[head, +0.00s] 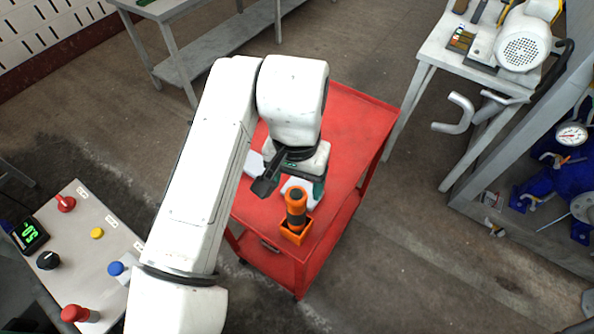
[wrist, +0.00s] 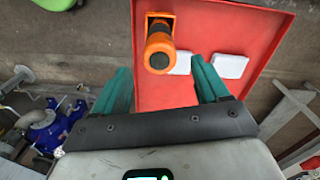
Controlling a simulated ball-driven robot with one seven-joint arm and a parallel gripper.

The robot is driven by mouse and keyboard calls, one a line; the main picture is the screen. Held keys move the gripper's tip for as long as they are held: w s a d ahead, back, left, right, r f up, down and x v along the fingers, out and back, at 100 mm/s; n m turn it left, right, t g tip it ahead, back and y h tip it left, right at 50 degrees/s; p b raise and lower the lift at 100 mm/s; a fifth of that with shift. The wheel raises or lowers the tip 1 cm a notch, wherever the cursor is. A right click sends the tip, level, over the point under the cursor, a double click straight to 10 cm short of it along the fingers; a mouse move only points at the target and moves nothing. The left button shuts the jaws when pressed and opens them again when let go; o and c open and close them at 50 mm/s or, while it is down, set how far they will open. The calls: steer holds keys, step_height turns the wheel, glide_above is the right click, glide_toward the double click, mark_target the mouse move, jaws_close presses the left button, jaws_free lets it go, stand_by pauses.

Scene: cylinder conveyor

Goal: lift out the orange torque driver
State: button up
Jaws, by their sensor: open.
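The orange torque driver (head: 296,203), with a black grip band, stands upright in an orange holder (head: 296,234) near the front corner of the red cart. In the wrist view the driver (wrist: 159,44) is seen nearly end-on, ahead of the fingertips and roughly between them, a little left of centre. The holder (wrist: 151,17) is mostly hidden behind it there. My gripper (head: 291,187) is open and empty, above the cart just behind the driver in the head view. Its teal fingers (wrist: 163,70) stand apart, with no visible contact with the driver.
Two white blocks (wrist: 180,62) (wrist: 230,66) lie on the red cart top (head: 352,125) beside the driver. A control panel (head: 95,235) with knobs is at the left. A grey table with a machine (head: 523,45) stands at the upper right. The cart's far part is clear.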

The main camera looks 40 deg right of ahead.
step_height(320, 180, down, 8)
steer(key=shift+f, duration=0.25)
jaws_close()
steer(key=c, duration=0.6)
jaws_free()
steer(key=shift+d, duration=0.1)
steer(key=c, duration=0.6)
steer(key=shift+c, duration=0.2)
steer(key=shift+r+p, duration=0.15)
steer(key=shift+p, duration=0.2)
steer(key=shift+r+p, duration=3.05)
steer(key=shift+r, duration=0.6)
